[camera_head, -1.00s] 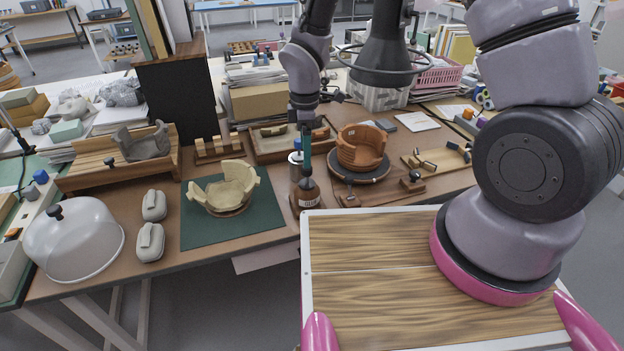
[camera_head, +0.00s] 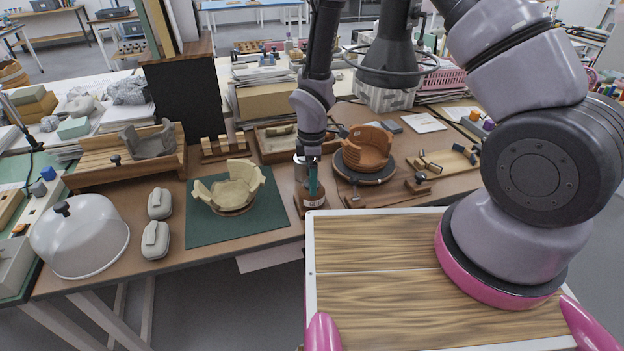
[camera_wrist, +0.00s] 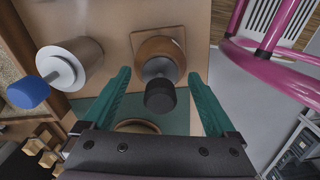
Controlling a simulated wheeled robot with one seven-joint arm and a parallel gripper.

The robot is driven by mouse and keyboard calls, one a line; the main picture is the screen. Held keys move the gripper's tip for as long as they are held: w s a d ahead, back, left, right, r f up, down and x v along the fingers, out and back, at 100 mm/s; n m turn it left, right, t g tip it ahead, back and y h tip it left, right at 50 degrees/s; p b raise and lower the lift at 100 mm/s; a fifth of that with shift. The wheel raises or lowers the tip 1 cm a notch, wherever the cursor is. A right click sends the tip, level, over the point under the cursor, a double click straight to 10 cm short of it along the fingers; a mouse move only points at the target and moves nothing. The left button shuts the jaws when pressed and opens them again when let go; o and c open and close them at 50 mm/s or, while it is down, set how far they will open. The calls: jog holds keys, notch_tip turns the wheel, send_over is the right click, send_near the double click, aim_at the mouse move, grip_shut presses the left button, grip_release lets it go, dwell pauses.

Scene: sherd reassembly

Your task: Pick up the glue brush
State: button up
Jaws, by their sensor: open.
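The glue brush (camera_wrist: 160,94) stands upright in a brown glue jar (camera_wrist: 157,48); in the wrist view I see its black handle end-on, between my fingers. The brush's lower end is hidden in the jar. My gripper (camera_wrist: 158,76) is open, with one teal finger on each side of the handle and a visible gap to both. In the head view my gripper (camera_head: 312,182) points down over the brown jar (camera_head: 313,203) and hides the brush.
A pale metal container with a blue-topped stem (camera_wrist: 72,66) stands close left of the jar. A green mat (camera_head: 210,230) with a pale partial bowl (camera_head: 232,187) lies left. A brown partial pot (camera_head: 366,148) on a turntable stands right, behind a wooden rack (camera_head: 385,197).

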jog(key=c, duration=1.1)
jog(key=shift+r, duration=0.15)
